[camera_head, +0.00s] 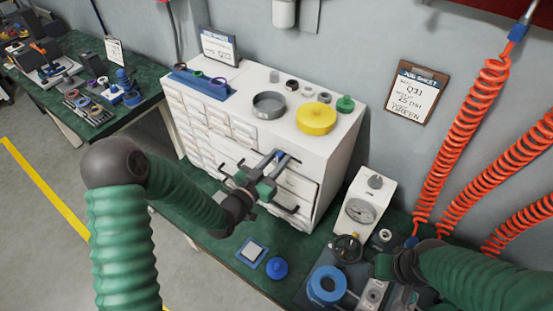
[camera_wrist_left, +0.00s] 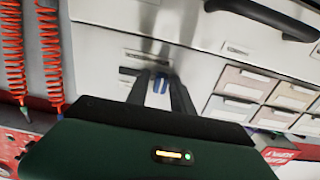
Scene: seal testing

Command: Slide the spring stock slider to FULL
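My left gripper (camera_head: 281,157) is at the front of the white drawer cabinet (camera_head: 322,150), near its upper edge. A small blue piece (camera_head: 282,154), which looks like the slider's knob, shows at its fingertips. In the left wrist view the blue piece (camera_wrist_left: 160,83) sits between the two dark fingers of the left gripper (camera_wrist_left: 158,88). The fingers stand apart, and I cannot tell whether they touch it. The slider's scale and its FULL mark cannot be made out. My right gripper (camera_head: 385,266) is low at the right by the bench equipment, its fingers unclear.
A yellow disc (camera_head: 316,119), a grey ring (camera_head: 269,105) and small parts stand on the cabinet top. Dark drawer handles (camera_head: 286,208) stick out below my left gripper. A gauge (camera_head: 360,211) and a blue ring (camera_head: 326,285) are at the right. Orange coiled hoses (camera_head: 470,130) hang there.

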